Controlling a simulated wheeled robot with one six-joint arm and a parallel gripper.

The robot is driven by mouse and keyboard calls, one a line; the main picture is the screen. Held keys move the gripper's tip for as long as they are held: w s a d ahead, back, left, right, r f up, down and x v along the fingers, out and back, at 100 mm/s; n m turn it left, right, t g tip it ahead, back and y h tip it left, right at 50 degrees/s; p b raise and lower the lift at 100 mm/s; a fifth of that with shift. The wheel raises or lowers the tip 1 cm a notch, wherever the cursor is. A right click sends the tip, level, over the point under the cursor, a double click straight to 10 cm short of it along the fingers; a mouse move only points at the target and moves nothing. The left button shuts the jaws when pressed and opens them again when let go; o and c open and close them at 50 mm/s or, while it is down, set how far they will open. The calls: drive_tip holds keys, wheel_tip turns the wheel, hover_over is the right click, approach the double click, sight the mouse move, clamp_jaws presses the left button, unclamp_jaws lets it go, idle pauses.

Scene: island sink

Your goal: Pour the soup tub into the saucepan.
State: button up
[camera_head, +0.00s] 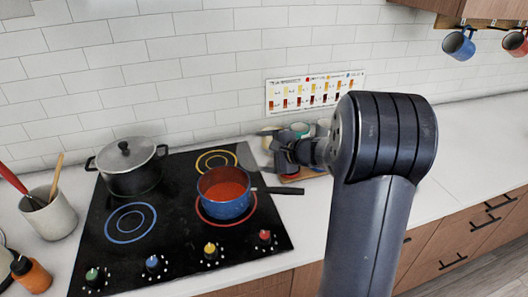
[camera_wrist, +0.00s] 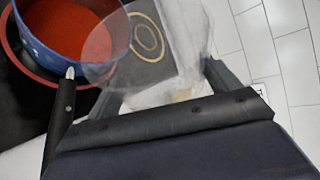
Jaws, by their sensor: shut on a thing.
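The blue saucepan (camera_head: 224,206) stands on the red-ringed burner, its dark handle pointing right, with red-orange soup (camera_head: 224,191) inside. In the wrist view the saucepan (camera_wrist: 40,55) is at upper left, with soup (camera_wrist: 70,28) in it. My gripper (camera_head: 277,154) is right of and behind the saucepan, above the counter edge. In the wrist view my gripper (camera_wrist: 165,88) is shut on a clear, see-through tub (camera_wrist: 178,45). The tub is tilted, its round end towards the saucepan's rim. I see no red soup in the tub. In the head view it is a faint grey shape (camera_head: 246,157).
A lidded grey pot (camera_head: 130,168) stands on the back left of the black cooktop (camera_head: 170,225). A utensil crock (camera_head: 48,214) and orange bottle (camera_head: 32,275) stand left. The right counter is clear.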

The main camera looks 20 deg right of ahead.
drive_tip(key=shift+s+a+r+n+t+b, duration=0.1)
drive_tip(key=shift+s+a+n+t+b, duration=0.3)
drive_tip(key=shift+b, duration=0.75)
drive_tip(key=r+n+b, duration=0.1)
drive_tip(key=b, duration=0.1)
drive_tip(key=r+n+t+h+b, duration=0.1)
drive_tip(key=b, duration=0.1)
drive_tip(key=shift+s+a+b, duration=0.2)
drive_tip(key=shift+b, duration=0.2)
drive_tip(key=n+t+b, duration=0.1)
drive_tip(key=b, duration=0.3)
drive_tip(key=s+a+r+n+t+b, duration=0.1)
drive_tip(key=b, duration=0.3)
drive_tip(key=n+b, duration=0.1)
drive_tip(key=b, duration=0.3)
drive_tip(key=shift+s+a+r+n+t+h+b, duration=0.25)
drive_tip(key=shift+s+a+n+t+h+b, duration=0.05)
drive_tip(key=shift+s+a+t+h, duration=0.1)
drive_tip(key=shift+s+a+r+n+b, duration=0.1)
drive_tip(key=shift+r+n+b, duration=0.25)
drive_tip(key=shift+b, duration=0.75)
drive_tip(key=shift+s+r, duration=0.1)
drive_tip(key=shift+r, duration=0.1)
drive_tip(key=shift+t, duration=0.3)
drive_tip(key=shift+a+r, duration=0.1)
